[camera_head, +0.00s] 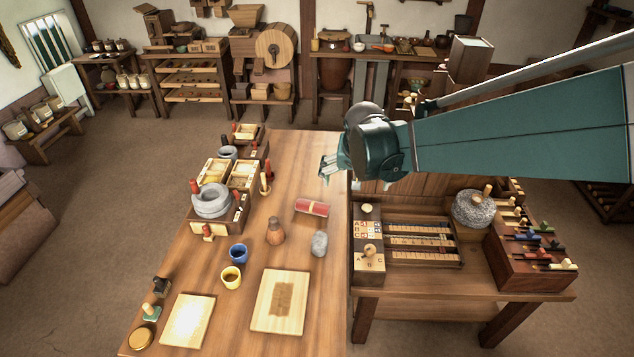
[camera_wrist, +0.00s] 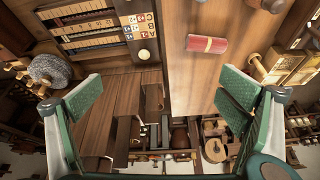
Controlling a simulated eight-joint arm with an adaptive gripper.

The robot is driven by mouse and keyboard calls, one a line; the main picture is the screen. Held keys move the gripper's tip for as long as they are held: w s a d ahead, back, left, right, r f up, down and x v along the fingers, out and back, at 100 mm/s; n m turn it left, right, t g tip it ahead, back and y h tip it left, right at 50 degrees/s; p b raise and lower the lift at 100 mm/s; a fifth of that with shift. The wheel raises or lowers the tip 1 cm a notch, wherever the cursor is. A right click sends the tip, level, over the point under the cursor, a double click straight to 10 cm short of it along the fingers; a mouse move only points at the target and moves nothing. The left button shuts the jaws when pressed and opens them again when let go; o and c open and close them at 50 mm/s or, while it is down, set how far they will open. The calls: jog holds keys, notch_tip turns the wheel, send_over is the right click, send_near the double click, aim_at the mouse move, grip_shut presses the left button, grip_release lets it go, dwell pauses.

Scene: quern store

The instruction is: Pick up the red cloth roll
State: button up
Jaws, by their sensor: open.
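The red cloth roll (camera_head: 312,207) lies on its side on the wooden table, with a pale band along it. It also shows in the wrist view (camera_wrist: 206,44), near the top, beyond my fingers. My gripper (camera_head: 325,168) is above the far right edge of the table, up and behind the roll in the head view. In the wrist view its two green-padded fingers (camera_wrist: 158,103) stand wide apart with nothing between them. The roll is apart from both fingers and fully in sight.
A brown bottle (camera_head: 275,233) and a grey stone (camera_head: 319,244) stand near the roll. Blue (camera_head: 238,254) and yellow (camera_head: 231,277) cups are further left. A box with a stone ring (camera_head: 212,202) stands at the left edge. A lower bench (camera_head: 462,280) with racks adjoins on the right.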

jog(key=w+a+f, duration=0.7)
jog(key=a+f, duration=0.1)
jog(key=m, duration=0.1)
send_near(312, 204)
jog(key=shift+w+f+g+h, duration=0.3)
jog(key=shift+w+f+g, duration=0.1)
jog(key=shift+w+f, duration=0.6)
jog(key=shift+s+f, duration=0.1)
jog(key=shift+s, duration=0.05)
jog(key=shift+x, duration=1.3)
jog(key=shift+b, duration=0.3)
jog(key=shift+b+x, duration=0.75)
jog(key=shift+x, duration=1.8)
jog(key=c, duration=1)
